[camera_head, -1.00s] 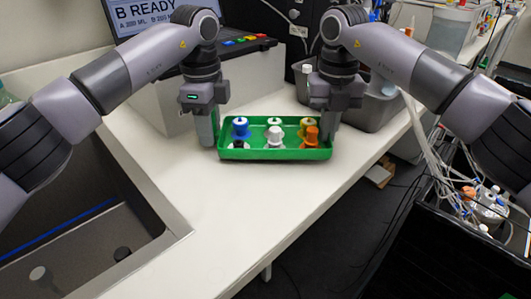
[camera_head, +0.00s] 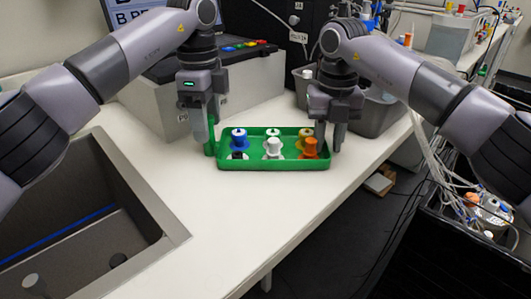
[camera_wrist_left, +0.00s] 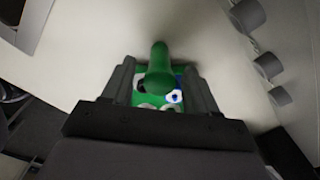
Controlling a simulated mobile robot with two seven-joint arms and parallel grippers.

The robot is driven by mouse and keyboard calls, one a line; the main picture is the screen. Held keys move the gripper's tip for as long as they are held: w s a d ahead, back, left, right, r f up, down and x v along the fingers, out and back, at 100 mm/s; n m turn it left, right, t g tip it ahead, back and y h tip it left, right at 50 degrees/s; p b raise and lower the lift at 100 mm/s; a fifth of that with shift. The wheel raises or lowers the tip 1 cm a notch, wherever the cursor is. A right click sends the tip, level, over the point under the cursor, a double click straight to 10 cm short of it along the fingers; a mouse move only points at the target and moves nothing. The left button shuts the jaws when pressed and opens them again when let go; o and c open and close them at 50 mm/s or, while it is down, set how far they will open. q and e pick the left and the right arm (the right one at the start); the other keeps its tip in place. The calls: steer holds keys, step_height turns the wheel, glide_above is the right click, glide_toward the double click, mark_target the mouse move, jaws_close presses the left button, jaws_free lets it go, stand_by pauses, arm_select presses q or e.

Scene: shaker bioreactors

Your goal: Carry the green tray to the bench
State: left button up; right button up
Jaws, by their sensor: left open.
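The green tray (camera_head: 275,165) appears to rest on the white bench (camera_head: 245,205). Blue, white, beige and orange capped bottles stand in it. At its left end is an upright green handle (camera_head: 211,130), which also shows in the left wrist view (camera_wrist_left: 158,68). My left gripper (camera_head: 206,135) is open, with its fingers either side of this handle and gaps between; the fingers also show in the left wrist view (camera_wrist_left: 158,85). My right gripper (camera_head: 330,140) is at the tray's right end, its two fingers apart. I cannot see a handle between them.
A sink (camera_head: 70,225) lies at front left. A grey instrument with coloured buttons (camera_head: 225,85) stands behind the tray at left. A grey bin (camera_head: 380,110) is behind at right. The bench edge drops to the dark floor at right. Bench in front of the tray is clear.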

arm_select(q)
step_height(320, 180, up, 8)
steer(key=shift+f, duration=0.15)
arm_select(e)
step_height(320, 180, up, 12)
stand_by(0.5)
stand_by(0.4)
